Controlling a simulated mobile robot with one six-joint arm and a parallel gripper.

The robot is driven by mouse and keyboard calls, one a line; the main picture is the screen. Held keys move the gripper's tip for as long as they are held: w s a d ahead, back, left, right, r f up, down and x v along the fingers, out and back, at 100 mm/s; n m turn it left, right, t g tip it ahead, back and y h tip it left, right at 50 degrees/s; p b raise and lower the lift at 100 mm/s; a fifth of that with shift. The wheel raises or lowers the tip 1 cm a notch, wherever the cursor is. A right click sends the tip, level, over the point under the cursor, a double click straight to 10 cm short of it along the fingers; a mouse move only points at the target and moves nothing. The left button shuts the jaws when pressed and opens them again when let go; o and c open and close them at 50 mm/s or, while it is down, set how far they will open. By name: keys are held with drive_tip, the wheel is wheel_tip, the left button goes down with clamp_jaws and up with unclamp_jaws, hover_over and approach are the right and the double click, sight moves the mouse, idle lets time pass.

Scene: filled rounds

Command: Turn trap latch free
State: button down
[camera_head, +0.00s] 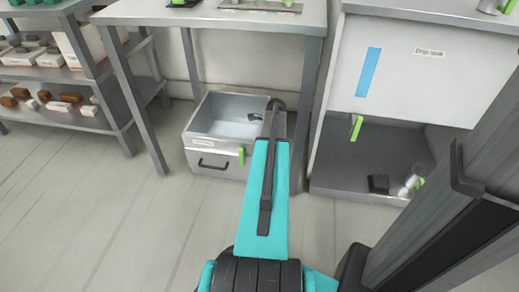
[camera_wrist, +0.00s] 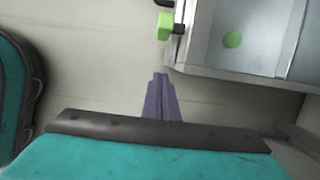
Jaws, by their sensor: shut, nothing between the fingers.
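A grey metal box (camera_head: 226,117) with an open top sits on the floor under the table; a small label and a dark handle are on its front. A green latch-like tab (camera_head: 241,156) hangs at the front, right of the handle. In the wrist view the box (camera_wrist: 205,50) is at upper right, and the green tab (camera_wrist: 165,26) sticks out from its side. My gripper (camera_wrist: 160,78) is shut and empty, apart from the tab and below it in that picture. In the head view my arm hides the box's right side and the fingertips cannot be made out.
A table (camera_head: 215,14) stands over the box, its legs on both sides. At right a white cabinet (camera_head: 408,75) has another green tab (camera_head: 357,127) above an open grey bay. A shelf (camera_head: 60,75) with small goods is at left. The floor (camera_head: 90,220) in front is clear.

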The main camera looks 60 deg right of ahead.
sight(249, 158)
drive_tip(key=shift+w+a+f+b, duration=0.3)
drive_tip(key=shift+w+f+b, duration=0.6)
drive_tip(key=shift+f, duration=0.4)
drive_tip(key=shift+w+a+f+b, duration=0.3)
drive_tip(key=shift+w+f+b, duration=0.4)
drive_tip(key=shift+w+f, duration=0.5)
drive_tip(key=shift+w+a+f+b, duration=0.3)
drive_tip(key=shift+w+f+b, duration=0.5)
drive_tip(key=shift+f, duration=0.65)
drive_tip(key=shift+s, duration=0.15)
